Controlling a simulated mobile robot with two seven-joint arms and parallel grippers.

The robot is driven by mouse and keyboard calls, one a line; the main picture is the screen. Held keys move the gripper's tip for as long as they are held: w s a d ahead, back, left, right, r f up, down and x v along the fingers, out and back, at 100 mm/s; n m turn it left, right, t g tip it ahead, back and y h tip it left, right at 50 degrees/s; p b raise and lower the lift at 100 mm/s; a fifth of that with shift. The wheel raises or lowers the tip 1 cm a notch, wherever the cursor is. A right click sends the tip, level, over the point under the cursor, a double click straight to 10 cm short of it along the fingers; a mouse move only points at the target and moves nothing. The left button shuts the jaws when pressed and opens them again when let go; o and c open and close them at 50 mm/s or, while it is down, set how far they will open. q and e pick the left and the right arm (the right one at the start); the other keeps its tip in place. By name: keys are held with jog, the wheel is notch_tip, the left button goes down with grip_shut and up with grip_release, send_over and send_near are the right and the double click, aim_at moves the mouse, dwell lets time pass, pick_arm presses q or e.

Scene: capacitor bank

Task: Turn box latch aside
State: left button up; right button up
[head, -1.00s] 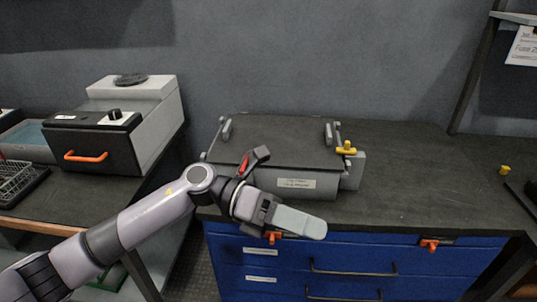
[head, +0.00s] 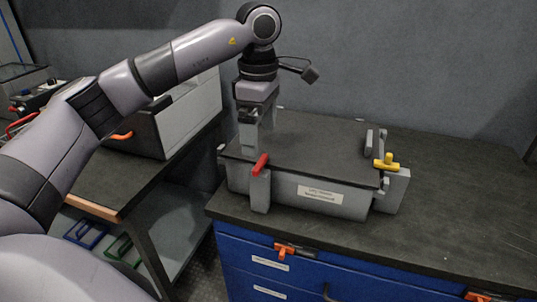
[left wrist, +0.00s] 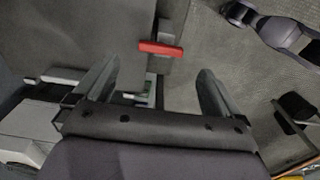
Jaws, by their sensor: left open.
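The grey box with a dark lid (head: 315,148) stands on the bench, lid closed. A red latch (head: 260,164) sits on top of a grey post (head: 260,191) at the box's front left corner. The red latch also shows in the left wrist view (left wrist: 160,48), between and beyond my fingertips. My left gripper (head: 252,146) points down over the left part of the lid, behind the latch. Its two fingers (left wrist: 158,70) are apart with nothing between them, and it appears not to touch the latch. My right gripper is not in view.
A yellow knob (head: 386,162) sits on a grey block at the box's right side. Blue drawers (head: 262,262) with an orange catch (head: 288,250) lie below the bench top. A side table (head: 110,185) with a grey machine stands to the left. The bench right of the box is clear.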

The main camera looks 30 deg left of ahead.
aim_at(260, 162)
pick_arm(q)
notch_tip(260, 162, down, 6)
jog(key=shift+s+f, duration=0.1)
jog(key=c, duration=1.1)
